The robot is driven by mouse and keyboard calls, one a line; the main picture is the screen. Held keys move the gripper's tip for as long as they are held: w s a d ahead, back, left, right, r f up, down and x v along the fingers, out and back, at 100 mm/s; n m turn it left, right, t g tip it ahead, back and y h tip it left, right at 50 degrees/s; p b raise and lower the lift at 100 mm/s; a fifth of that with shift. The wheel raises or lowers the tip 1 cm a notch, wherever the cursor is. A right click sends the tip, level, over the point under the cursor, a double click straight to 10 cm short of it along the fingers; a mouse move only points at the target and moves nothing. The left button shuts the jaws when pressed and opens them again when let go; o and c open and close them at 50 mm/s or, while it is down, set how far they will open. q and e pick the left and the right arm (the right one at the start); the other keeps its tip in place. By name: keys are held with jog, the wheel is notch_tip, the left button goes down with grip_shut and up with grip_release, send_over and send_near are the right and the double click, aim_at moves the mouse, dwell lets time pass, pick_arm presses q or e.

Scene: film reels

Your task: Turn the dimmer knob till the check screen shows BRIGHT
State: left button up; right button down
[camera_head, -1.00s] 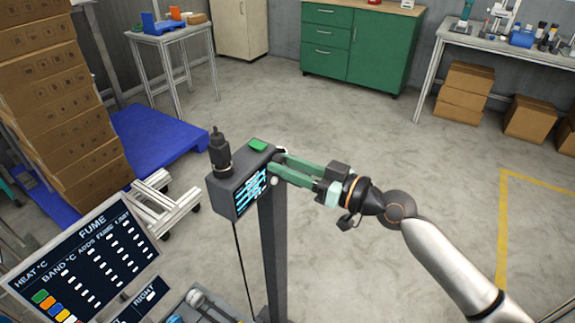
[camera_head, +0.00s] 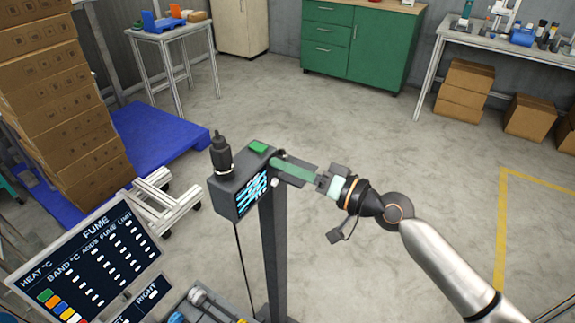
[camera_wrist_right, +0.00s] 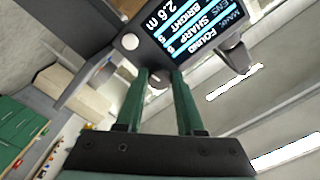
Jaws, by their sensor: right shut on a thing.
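A dark box on a post carries the check screen (camera_head: 252,195) on its front, with bright cyan rows. In the right wrist view the screen (camera_wrist_right: 200,45) is sideways and cut off; "2.6 m", "BRIGHT", "SHARP" and "FOUND" can be read. My right gripper (camera_head: 278,163) reaches the box's right side, its green fingers pointing left. In the right wrist view its fingertips (camera_wrist_right: 160,76) are shut on a small round part, the dimmer knob (camera_wrist_right: 158,80), mostly hidden between them. My left gripper is not in view.
A pale round knob (camera_wrist_right: 130,41) sits beside the held one. A FUME board (camera_head: 85,260) stands at lower left. The floor behind the post is clear.

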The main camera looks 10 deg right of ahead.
dwell(0.4)
jog(key=c, duration=0.5)
grip_release()
jog(key=shift+b+v, duration=2.95)
jog(key=shift+v, duration=3.3)
